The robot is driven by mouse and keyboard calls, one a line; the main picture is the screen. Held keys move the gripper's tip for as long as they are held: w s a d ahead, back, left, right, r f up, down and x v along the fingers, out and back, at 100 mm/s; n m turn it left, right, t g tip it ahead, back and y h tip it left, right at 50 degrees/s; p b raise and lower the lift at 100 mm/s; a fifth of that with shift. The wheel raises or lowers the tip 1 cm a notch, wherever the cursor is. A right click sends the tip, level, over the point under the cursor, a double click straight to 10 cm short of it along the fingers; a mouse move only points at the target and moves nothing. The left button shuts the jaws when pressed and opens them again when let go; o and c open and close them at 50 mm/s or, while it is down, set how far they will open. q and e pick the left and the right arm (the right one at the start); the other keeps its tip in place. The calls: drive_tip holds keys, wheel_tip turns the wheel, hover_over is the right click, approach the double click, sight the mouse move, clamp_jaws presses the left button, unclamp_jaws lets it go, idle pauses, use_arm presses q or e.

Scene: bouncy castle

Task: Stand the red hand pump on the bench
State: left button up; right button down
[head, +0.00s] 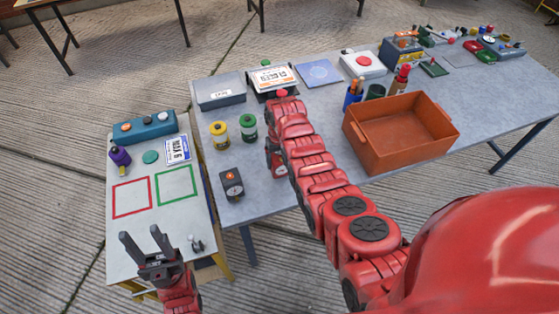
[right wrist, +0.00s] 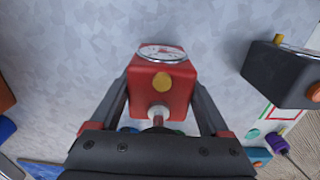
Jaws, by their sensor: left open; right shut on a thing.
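The red hand pump (right wrist: 170,92), a red block with a round dial on top and a yellow knob, is between the fingers of my right gripper (right wrist: 161,82) in the right wrist view. The gripper is shut on it. Grey bench surface (right wrist: 75,60) shows behind it; I cannot tell whether the pump touches the bench. In the head view my right arm reaches over the bench (head: 320,115) and hides most of the gripper and pump. My left gripper (head: 141,232) is open and empty, above the near edge of the small side table.
A black box (head: 231,184) stands close by on the bench's left, with yellow (head: 219,133) and green (head: 248,127) spools behind it. An orange bin (head: 400,160) is to the right.

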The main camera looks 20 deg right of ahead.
drive_tip(key=shift+f, duration=0.75)
drive_tip(key=shift+f, duration=0.15)
unclamp_jaws()
drive_tip(key=shift+r, duration=0.2)
